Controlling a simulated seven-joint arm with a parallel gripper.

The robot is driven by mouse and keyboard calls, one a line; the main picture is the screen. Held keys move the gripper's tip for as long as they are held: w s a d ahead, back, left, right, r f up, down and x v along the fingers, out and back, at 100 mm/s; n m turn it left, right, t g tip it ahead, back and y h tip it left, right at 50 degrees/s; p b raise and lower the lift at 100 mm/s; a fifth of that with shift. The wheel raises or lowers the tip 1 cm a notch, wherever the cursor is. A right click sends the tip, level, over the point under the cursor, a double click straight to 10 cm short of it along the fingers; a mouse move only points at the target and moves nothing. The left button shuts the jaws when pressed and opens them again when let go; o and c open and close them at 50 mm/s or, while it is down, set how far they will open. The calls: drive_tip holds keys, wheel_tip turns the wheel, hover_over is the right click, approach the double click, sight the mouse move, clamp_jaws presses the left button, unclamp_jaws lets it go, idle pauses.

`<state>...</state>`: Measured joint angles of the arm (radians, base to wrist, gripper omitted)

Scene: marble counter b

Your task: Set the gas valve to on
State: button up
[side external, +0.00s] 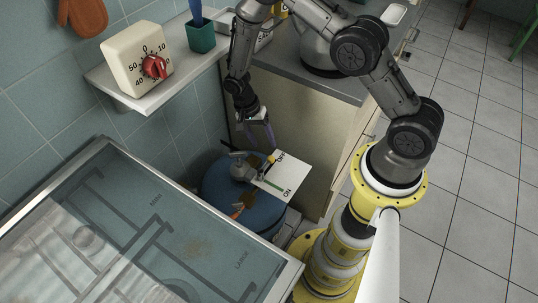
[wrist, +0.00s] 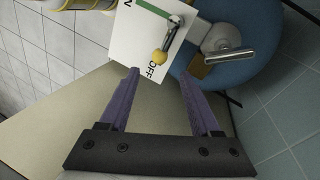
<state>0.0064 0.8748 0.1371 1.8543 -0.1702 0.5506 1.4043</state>
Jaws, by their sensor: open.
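The blue gas cylinder (side external: 215,190) stands low between the stove and the cabinet. Its metal valve (side external: 243,170) sits on top, beside a white card (side external: 290,172) marked ON and OFF, with a green stripe near ON. In the wrist view, the valve lever (wrist: 171,38) ends in a yellow knob (wrist: 159,58) and points to the OFF side. My gripper (wrist: 160,72) is open, its purple fingertips on either side of and just short of the knob. In the side view, my gripper (side external: 259,146) points down above the card's OFF end; contact cannot be told.
A glass-lidded stove (side external: 120,235) fills the front left. The cabinet (side external: 290,135) stands close to the right of the cylinder. A wall shelf (side external: 125,97) holds a timer (side external: 137,58) and a teal cup (side external: 201,36). Open floor lies at right.

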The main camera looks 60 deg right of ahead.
sight(269, 157)
drive_tip(key=shift+x, duration=3.85)
clamp_jaws()
